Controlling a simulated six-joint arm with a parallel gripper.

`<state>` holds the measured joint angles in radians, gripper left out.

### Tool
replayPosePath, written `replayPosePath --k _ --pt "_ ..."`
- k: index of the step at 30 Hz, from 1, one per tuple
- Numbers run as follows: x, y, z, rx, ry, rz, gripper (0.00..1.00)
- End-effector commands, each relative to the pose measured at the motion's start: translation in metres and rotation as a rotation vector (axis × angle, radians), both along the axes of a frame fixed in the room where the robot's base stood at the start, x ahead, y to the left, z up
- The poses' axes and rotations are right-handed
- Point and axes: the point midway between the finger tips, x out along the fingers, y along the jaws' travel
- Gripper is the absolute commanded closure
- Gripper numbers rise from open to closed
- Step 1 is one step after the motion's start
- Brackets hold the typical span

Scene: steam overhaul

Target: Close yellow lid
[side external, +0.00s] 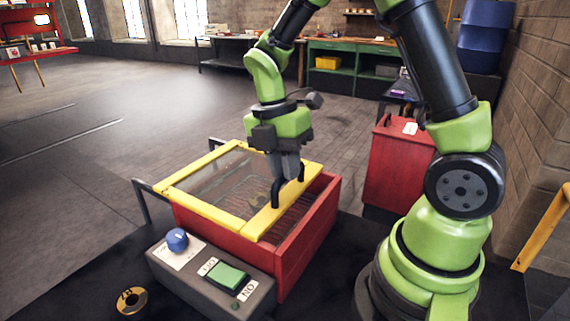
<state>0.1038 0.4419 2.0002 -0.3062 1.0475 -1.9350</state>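The yellow lid (204,210) is a flat frame with a clear window, lying on top of the red box (308,243). It sits offset to the left, and a strip of the box's inside shows open along the right side. A black handle (276,194) stands on the lid's wide right-hand bar. My gripper (287,176) points down at the handle, with its grey fingertips at the handle's top. The fingers overlap the handle in this view, so I cannot tell whether they are closed on it.
A grey control box (210,277) with a blue knob (177,238) and green switch (228,274) stands in front. A brass ring (131,301) lies at front left. Grey rails (143,206) extend left of the box. A red cabinet (396,166) stands behind right.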

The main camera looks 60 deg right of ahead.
Motion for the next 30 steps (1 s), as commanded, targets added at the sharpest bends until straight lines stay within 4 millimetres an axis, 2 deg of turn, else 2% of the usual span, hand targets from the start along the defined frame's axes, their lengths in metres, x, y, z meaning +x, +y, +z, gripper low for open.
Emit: replayPosePath --k 5,15,25,26,27,29,30 --pt "-0.004 0.000 0.001 0.000 -0.002 0.000 1.00" --pt "-0.045 0.000 0.001 -0.001 -0.003 -0.001 1.00" --pt "-0.050 0.000 0.001 -0.001 0.006 -0.001 1.00" --pt "-0.050 -0.001 0.001 -0.001 0.006 0.000 0.81" --pt "-0.051 -0.001 0.001 -0.001 0.007 0.000 0.72" --pt "-0.050 0.000 0.000 -0.001 0.006 0.000 0.60" --pt "-0.050 0.000 0.000 -0.001 0.006 0.000 0.60"
